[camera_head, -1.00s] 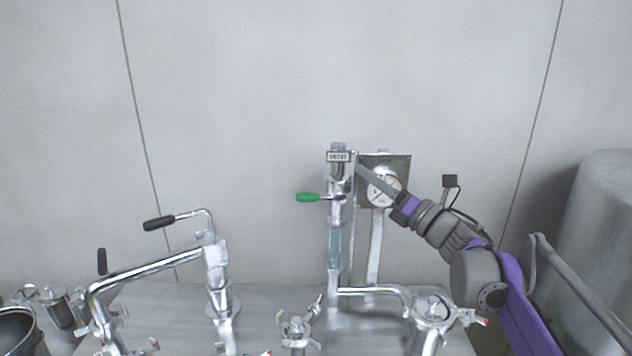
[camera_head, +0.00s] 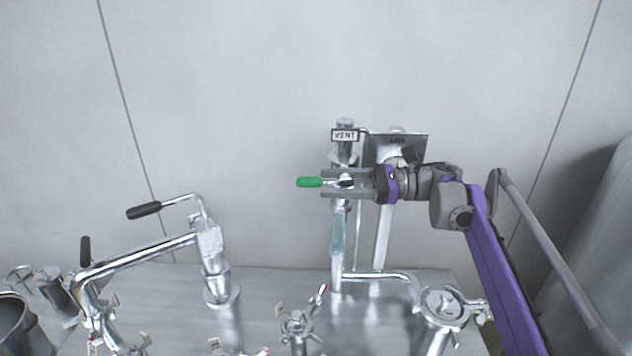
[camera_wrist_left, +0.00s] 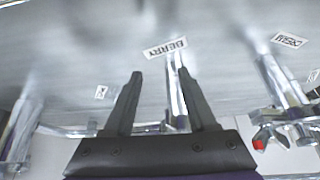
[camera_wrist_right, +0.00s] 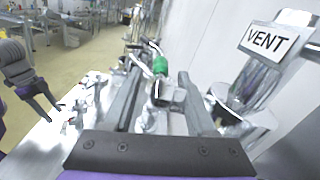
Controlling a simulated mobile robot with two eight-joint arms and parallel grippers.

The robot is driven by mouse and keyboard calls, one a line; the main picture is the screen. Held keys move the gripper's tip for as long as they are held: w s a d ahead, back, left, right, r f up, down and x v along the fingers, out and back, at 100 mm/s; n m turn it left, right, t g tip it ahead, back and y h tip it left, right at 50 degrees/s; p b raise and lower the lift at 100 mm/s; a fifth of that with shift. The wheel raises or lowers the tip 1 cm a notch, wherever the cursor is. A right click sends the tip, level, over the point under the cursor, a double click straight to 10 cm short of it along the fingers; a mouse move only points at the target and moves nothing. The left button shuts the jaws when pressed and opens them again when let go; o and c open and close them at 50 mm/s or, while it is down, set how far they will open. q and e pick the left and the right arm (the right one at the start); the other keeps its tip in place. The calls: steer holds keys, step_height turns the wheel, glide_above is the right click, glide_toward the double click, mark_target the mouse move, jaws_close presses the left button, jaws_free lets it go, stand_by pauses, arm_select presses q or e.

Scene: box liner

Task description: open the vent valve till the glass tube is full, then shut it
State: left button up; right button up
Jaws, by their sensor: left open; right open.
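The vent valve's green handle (camera_head: 310,182) points left from the upright pipe, under the VENT label (camera_head: 345,135). The glass tube (camera_head: 338,232) is below the valve; its fill level is too small to tell. My right gripper (camera_head: 324,183) is open, with its fingers above and below the handle's metal stem in the head view. In the right wrist view the green handle (camera_wrist_right: 160,66) shows between and beyond the open fingers, and contact cannot be told. My left gripper (camera_wrist_left: 160,74) is open and empty in the left wrist view; it is not in the head view.
A gauge plate (camera_head: 412,146) stands behind my right wrist. A pipe with a black lever (camera_head: 144,210) stands to the left. Clamped fittings (camera_head: 297,322) crowd the front of the metal table (camera_head: 262,285). BERRY (camera_wrist_left: 166,48) and CREAM (camera_wrist_left: 289,40) labels show in the left wrist view.

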mark_target(316, 182)
steer(key=shift+a, duration=1.95)
jaws_close()
